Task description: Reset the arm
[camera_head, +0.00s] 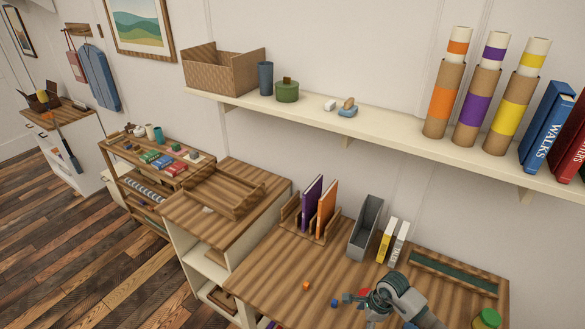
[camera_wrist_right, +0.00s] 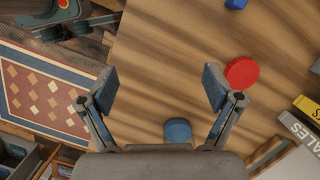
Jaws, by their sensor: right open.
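My right arm (camera_head: 415,312) comes in from the lower right in the head view and reaches over the wooden desk (camera_head: 275,275). My right gripper (camera_head: 364,301) is low over the front part of the desk. A blue disc (camera_wrist_right: 178,131) lies near the gripper's base, and a red disc (camera_wrist_right: 242,72) lies beside the right finger. My left gripper is not seen in the head view.
A book stand with purple and orange books (camera_head: 326,209), a grey file holder (camera_head: 366,227) and yellow and white books (camera_head: 387,241) stand at the desk's back. A green-lidded jar (camera_head: 487,318) is at right. A wall shelf (camera_head: 390,137) hangs above. The desk's left part is mostly clear.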

